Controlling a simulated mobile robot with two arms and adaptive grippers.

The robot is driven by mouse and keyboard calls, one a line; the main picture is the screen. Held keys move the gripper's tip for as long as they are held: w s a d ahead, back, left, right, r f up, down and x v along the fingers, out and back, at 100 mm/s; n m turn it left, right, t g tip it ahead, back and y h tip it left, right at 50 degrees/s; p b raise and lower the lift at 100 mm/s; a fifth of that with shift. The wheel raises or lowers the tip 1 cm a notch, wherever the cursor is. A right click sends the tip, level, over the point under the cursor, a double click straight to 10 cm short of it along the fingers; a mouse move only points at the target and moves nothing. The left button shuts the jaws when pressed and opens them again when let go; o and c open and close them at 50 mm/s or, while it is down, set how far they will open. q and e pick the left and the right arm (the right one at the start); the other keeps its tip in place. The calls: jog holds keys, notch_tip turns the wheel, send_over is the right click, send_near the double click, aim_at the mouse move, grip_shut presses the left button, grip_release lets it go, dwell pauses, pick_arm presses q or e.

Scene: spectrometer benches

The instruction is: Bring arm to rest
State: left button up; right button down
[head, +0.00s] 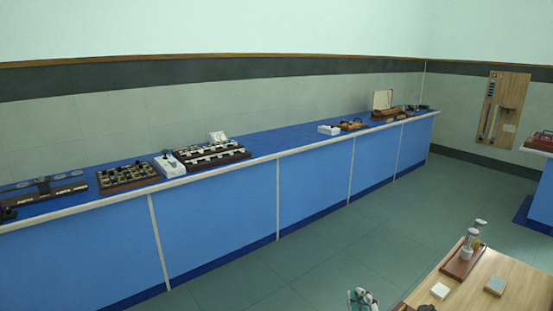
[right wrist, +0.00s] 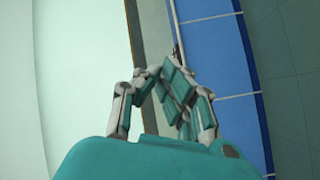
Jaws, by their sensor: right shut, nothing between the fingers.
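My right gripper (head: 362,297) shows at the bottom edge of the head view, over the floor, left of the wooden table. In the right wrist view its teal and grey fingers (right wrist: 172,72) come together, shut and empty, with the wall and the blue bench front behind them. Most of my right arm is out of view. My left gripper is not in view.
A long blue bench (head: 310,181) with trays and instruments runs along the wall. A wooden table (head: 461,295) at the lower right bears a tray with bottles (head: 463,263) and small blocks. Floor (head: 375,227) between them is clear.

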jog(key=s+d+f+m+g+h, duration=0.2)
jog(key=s+d+f+m+g, duration=0.2)
jog(key=s+f+m+g, duration=0.65)
jog(key=s+a+f+g+y, duration=0.1)
jog(key=s+f+g, duration=0.15)
jog(key=s, duration=0.75)
jog(key=s+a+f+g+y, duration=0.1)
jog(key=s+f, duration=0.3)
jog(key=s, duration=0.6)
notch_tip(320, 180, down, 25)
jog(key=s+g, duration=0.1)
jog(key=s+d+f+g, duration=0.1)
jog(key=s+d+f, duration=0.1)
jog(key=s+f, duration=1.5)
jog(key=shift+d+g+h, duration=0.3)
jog(key=shift+d, duration=0.1)
